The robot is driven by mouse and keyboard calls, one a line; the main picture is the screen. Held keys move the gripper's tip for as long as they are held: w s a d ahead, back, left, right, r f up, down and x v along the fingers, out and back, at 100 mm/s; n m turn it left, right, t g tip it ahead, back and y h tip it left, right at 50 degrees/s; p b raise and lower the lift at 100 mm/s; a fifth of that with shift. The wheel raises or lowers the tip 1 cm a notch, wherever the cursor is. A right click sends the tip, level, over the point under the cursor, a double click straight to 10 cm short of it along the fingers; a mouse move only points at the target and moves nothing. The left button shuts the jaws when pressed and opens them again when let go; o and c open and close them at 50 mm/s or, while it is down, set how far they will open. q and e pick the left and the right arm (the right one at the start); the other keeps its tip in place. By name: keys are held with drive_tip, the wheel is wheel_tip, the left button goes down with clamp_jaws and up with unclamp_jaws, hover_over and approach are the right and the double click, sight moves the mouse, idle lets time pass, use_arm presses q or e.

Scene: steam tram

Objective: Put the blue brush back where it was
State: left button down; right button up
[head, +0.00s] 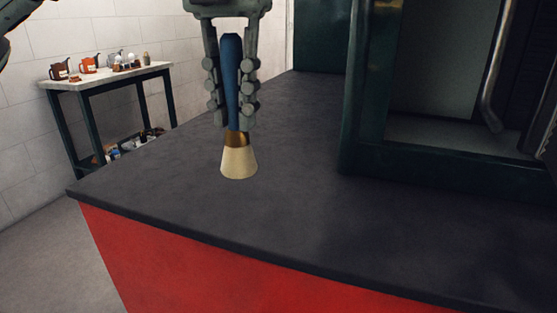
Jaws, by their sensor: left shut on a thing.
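The blue brush (232,80) has a blue handle, a brass-coloured collar and pale bristles that point down. My left gripper (232,113) is shut on its handle and holds it upright. The bristle tips are over the dark top of the red-sided tram platform (300,210); I cannot tell whether they touch it. My right gripper does not show.
A side table (108,76) with jugs and small items on top and more on a lower shelf stands by the white wall at the left. A dark green cab frame (362,90) rises on the right. The platform's middle and front are clear.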

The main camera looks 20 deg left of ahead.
use_arm(q)
drive_tip(key=w+d+f, duration=0.1)
drive_tip(key=w+f, duration=0.1)
drive_tip(key=w+d+f, duration=0.1)
drive_tip(key=w+f, duration=0.1)
drive_tip(key=f, duration=0.1)
drive_tip(key=w+d+f, duration=0.1)
drive_tip(key=w+f, duration=0.1)
drive_tip(key=f, duration=0.1)
drive_tip(key=shift+w+d+p, duration=0.1)
drive_tip(key=shift+w+p, duration=0.05)
drive_tip(key=shift+p, duration=0.15)
drive_tip(key=shift+f, duration=0.1)
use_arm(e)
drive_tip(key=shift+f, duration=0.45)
use_arm(q)
drive_tip(key=shift+f, duration=0.1)
drive_tip(key=c, duration=1.4)
unclamp_jaws()
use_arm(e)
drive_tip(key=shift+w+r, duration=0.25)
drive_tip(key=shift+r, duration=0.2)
